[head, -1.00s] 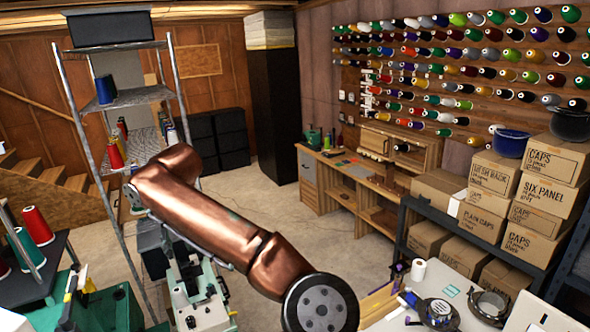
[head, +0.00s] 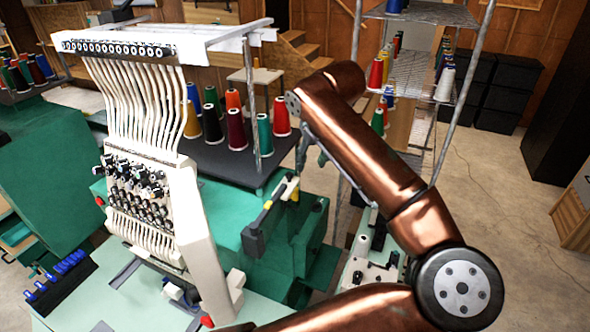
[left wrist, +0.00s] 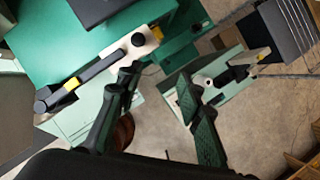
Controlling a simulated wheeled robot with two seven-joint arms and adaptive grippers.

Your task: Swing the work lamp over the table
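The work lamp appears to be the slim black arm with yellow bands (head: 270,212) beside the white embroidery machine head. My right gripper is not in view.
The white multi-needle machine (head: 150,170) stands left of the lamp. A dark shelf (head: 225,165) with several thread cones is behind it. A wire rack (head: 425,75) stands behind my arm. Concrete floor (head: 510,220) is open at the right.

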